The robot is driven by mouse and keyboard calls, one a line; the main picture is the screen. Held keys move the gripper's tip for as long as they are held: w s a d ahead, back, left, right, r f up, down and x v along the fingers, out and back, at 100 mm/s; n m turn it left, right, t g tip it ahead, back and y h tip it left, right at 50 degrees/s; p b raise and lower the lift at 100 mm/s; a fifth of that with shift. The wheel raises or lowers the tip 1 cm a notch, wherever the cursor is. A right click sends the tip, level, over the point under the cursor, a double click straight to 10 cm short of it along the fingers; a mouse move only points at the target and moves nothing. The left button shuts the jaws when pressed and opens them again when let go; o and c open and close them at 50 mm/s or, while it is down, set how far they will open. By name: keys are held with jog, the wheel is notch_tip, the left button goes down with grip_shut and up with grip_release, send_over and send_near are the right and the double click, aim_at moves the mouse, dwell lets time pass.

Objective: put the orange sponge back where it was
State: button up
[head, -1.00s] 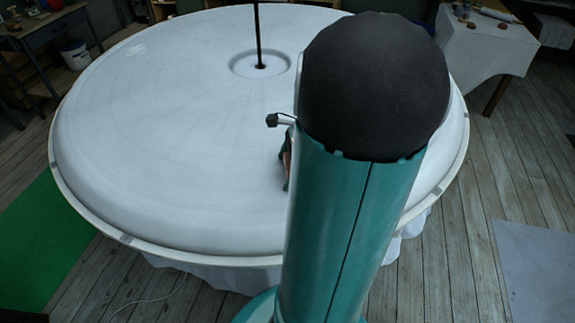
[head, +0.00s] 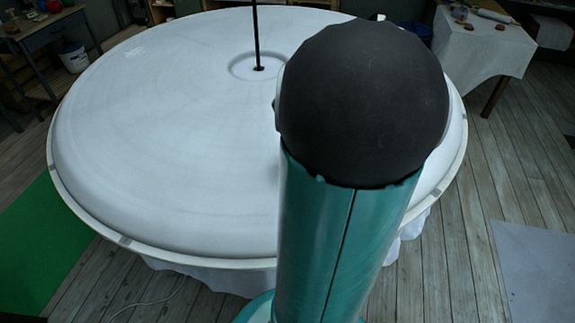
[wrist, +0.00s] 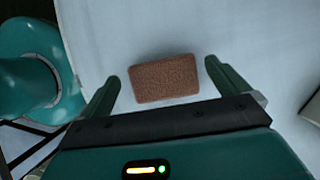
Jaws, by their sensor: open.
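The orange sponge (wrist: 165,78) shows in the wrist view as a brownish-orange block on a pale, plain surface. My gripper (wrist: 162,75) is open, with one dark green finger to the left of the sponge and one to the right. A gap shows between the sponge and each finger. I cannot tell how far the fingertips are above the surface. In the head view my arm hides the gripper and the sponge.
A large round white table (head: 170,130) with a thin dark pole (head: 257,35) at its centre fills the head view. Its visible top is clear. A cloth-covered table (head: 475,48) with small items stands back right. A desk (head: 40,35) stands back left.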

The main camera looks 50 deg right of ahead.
jog(key=v, duration=0.7)
dwell(0.4)
